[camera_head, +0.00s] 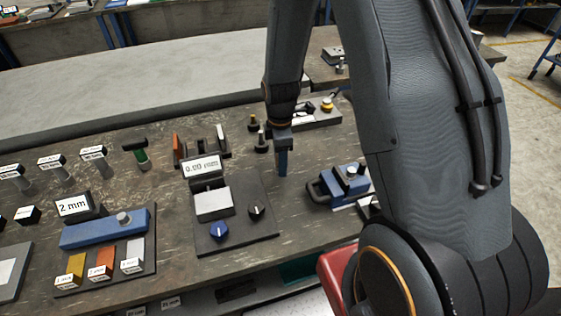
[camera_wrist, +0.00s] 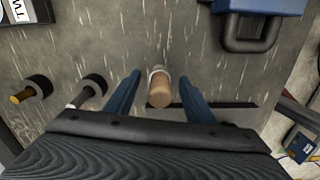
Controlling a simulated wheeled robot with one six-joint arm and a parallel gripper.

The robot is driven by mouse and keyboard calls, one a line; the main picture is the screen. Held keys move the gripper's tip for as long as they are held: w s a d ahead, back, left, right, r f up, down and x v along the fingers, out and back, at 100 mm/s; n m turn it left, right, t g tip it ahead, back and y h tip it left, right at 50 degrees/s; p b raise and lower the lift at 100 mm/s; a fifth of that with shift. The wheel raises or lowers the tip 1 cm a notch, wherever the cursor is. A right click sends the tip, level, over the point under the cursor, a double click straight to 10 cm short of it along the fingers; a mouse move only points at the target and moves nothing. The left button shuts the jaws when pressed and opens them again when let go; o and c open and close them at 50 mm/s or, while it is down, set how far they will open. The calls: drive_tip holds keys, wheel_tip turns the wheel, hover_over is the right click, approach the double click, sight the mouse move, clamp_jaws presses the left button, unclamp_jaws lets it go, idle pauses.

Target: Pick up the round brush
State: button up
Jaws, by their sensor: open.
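A short tan, wood-coloured cylinder with a pale band (camera_wrist: 160,90), which looks like the round brush, shows between the fingers in the wrist view. I see it nearly end-on, and its lower part is hidden. My gripper (camera_wrist: 161,78) is open, with one blue finger on each side of it and a visible gap at both sides. In the head view my gripper (camera_head: 283,170) points down over the bench, and I cannot make out the brush there.
A display station with knobs (camera_head: 232,222) is near left.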

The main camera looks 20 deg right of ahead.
drive_tip(key=shift+f, duration=0.1)
drive_tip(key=c, duration=1.2)
drive_tip(key=shift+o, duration=0.2)
drive_tip(key=shift+r+b, duration=1.4)
drive_tip(key=shift+r, duration=3.65)
